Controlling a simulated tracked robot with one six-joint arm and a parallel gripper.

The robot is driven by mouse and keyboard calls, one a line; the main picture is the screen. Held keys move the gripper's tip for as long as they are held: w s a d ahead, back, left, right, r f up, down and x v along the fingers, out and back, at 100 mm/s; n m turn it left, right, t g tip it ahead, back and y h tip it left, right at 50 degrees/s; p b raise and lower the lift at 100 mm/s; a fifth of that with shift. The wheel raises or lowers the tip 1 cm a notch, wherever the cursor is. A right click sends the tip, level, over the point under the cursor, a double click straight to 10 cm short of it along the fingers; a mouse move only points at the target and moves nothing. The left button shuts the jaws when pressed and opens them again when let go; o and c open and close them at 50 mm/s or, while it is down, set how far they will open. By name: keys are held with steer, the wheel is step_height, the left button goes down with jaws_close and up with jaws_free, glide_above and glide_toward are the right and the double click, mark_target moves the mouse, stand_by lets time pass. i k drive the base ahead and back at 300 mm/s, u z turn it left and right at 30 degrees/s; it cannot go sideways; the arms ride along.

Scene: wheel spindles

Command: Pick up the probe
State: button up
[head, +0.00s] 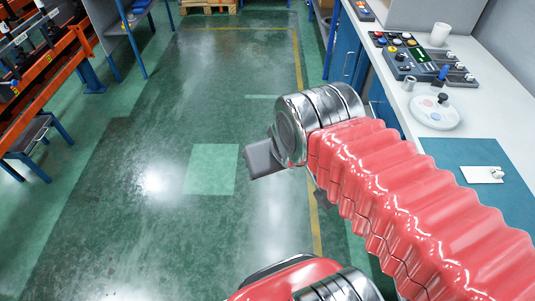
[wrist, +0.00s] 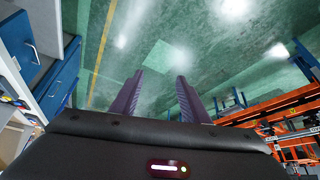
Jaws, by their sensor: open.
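I cannot make out for sure which thing is the probe. A small blue upright piece (head: 441,75) stands by the control panel on the workbench at the right in the head view, but I cannot tell what it is. My gripper (head: 262,158) is held out over the green floor, left of the workbench and apart from it. In the wrist view its two purple fingers (wrist: 157,92) are spread, with only floor showing between them.
The white workbench (head: 408,101) carries a control panel (head: 404,58), a white cup (head: 439,34), a round white dish (head: 435,112) with a black knob, and a teal mat (head: 470,160) with a white card (head: 482,174). An orange rack (head: 50,64) stands left. The floor between is clear.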

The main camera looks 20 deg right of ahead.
mark_target(443, 72)
steer(key=z, duration=1.95)
steer(key=k, duration=0.5)
steer(key=u, duration=0.05)
steer(key=i, duration=0.5)
steer(key=u, duration=0.05)
steer(key=k, duration=0.25)
steer(key=z, duration=0.05)
